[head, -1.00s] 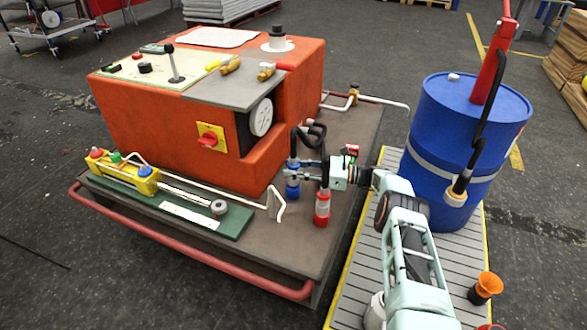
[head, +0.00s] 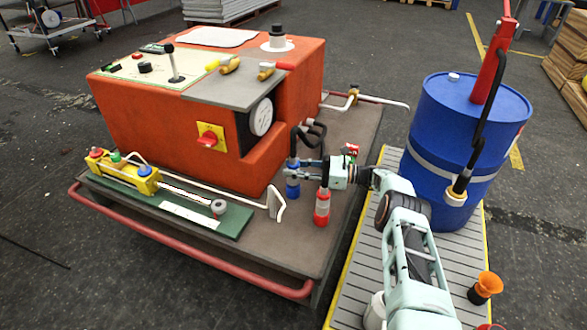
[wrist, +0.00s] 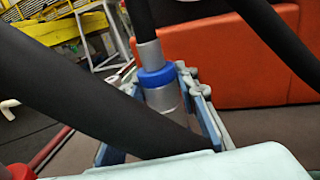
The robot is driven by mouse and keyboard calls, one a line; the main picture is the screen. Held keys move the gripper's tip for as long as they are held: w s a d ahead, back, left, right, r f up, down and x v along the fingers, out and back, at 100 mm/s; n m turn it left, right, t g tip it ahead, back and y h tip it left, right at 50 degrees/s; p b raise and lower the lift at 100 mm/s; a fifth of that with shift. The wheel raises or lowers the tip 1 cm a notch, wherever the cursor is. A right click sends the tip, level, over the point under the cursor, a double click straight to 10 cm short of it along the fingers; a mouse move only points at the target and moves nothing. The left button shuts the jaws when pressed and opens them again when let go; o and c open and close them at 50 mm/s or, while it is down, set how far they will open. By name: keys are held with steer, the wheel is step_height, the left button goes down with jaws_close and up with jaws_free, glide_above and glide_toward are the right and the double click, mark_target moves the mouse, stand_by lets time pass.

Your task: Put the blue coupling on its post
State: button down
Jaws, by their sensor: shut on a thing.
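The blue coupling (head: 292,187) hangs on a black hose near the right edge of the cart. It also shows in the wrist view (wrist: 157,80) as a blue band between grey metal sleeves, roughly upright. My gripper (head: 291,173) is shut on it, with a finger on each side. The coupling's lower end is hidden in the wrist view, and I cannot tell whether it touches the cart top. A yellow block (head: 124,172) at the left carries red, green and blue tops; I cannot identify the blue coupling's post.
The orange machine (head: 185,120) stands close behind and left of my gripper. A bent white pipe (head: 277,203) lies to the left of the couplings. A blue drum (head: 430,125) stands at the right. A black hose (wrist: 90,100) crosses the wrist view in front of the fingers.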

steer(key=shift+f, duration=0.55)
stand_by(0.4)
steer(key=c, duration=1.8)
jaws_free()
steer(key=shift+f, duration=0.1)
